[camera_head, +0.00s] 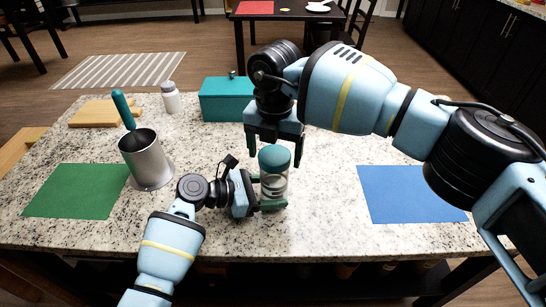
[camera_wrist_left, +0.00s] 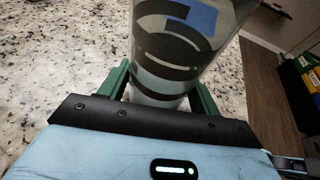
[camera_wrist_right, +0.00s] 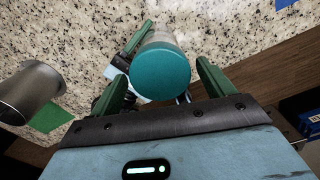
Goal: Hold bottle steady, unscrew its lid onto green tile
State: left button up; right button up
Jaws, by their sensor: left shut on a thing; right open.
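The bottle (camera_head: 273,184) is a clear cylinder with a teal lid (camera_head: 274,156), standing upright near the middle of the counter. My left gripper (camera_head: 274,204) is shut on its lower body; the left wrist view shows the clear bottle wall (camera_wrist_left: 185,50) between the green fingers. My right gripper (camera_head: 274,155) is open, pointing down from above with its fingers around the lid. In the right wrist view the lid (camera_wrist_right: 160,72) lies between the open fingers; contact cannot be told. The green tile (camera_head: 77,191) lies flat and bare at the left of the counter.
A metal pot (camera_head: 143,157) with a teal-handled utensil (camera_head: 123,110) stands between the green tile and my left arm. A teal box (camera_head: 226,100), white bottle (camera_head: 170,98) and wooden board (camera_head: 104,112) are behind. A blue tile (camera_head: 411,193) lies bare at right.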

jog(key=shift+m, duration=0.5)
jog(key=m, duration=0.4)
jog(key=shift+m, duration=0.3)
jog(key=c, duration=1.1)
jog(key=shift+o, duration=0.2)
jog(key=n, duration=0.4)
jog(key=shift+n, duration=0.3)
jog(key=shift+n, duration=0.7)
jog(key=n, duration=0.3)
